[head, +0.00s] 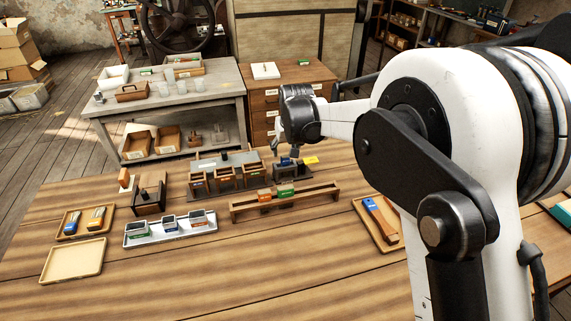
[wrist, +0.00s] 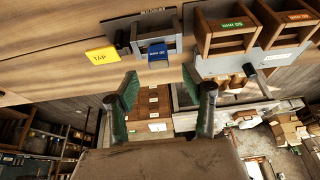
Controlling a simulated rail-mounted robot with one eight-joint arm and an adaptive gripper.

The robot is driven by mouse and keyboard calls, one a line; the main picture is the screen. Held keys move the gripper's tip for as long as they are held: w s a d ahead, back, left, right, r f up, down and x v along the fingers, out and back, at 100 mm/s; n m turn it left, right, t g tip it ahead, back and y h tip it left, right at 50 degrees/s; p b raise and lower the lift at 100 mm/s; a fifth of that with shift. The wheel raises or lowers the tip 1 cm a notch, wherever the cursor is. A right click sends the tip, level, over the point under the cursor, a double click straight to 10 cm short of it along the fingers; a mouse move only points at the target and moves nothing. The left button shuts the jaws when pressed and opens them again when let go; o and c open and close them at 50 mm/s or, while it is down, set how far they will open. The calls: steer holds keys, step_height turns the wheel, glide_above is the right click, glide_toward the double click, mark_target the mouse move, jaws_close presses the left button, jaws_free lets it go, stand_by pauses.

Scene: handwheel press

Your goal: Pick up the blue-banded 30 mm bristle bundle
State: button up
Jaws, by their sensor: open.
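I cannot pick out a blue-banded bristle bundle for certain. A small dark grey holder with a blue front label (head: 287,161) stands at the back of the bench, and the wrist view shows its blue label (wrist: 158,53) close ahead of my fingers. My gripper (head: 285,149) is above and behind this holder, apart from it. In the wrist view my gripper (wrist: 162,95) is open, with green-padded fingers and nothing between them. The wooden bins (head: 225,179) with coloured labels stand left of the holder; their contents are too small to tell.
A yellow TAP tag (head: 311,160) lies beside the holder. A wooden rail (head: 300,201) with orange and green blocks stands in front. A metal tray (head: 150,239) holds several labelled cups. An empty tray (head: 72,261) is at front left. The bench's front middle is clear.

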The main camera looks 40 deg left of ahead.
mark_target(285, 156)
steer(key=shift+p+x, duration=0.4)
steer(key=shift+x, duration=2.25)
steer(key=shift+s+d, duration=0.1)
steer(key=shift+d, duration=0.1)
steer(key=shift+c, duration=0.2)
steer(key=c, duration=1)
steer(key=shift+c, duration=0.2)
steer(key=shift+r, duration=0.1)
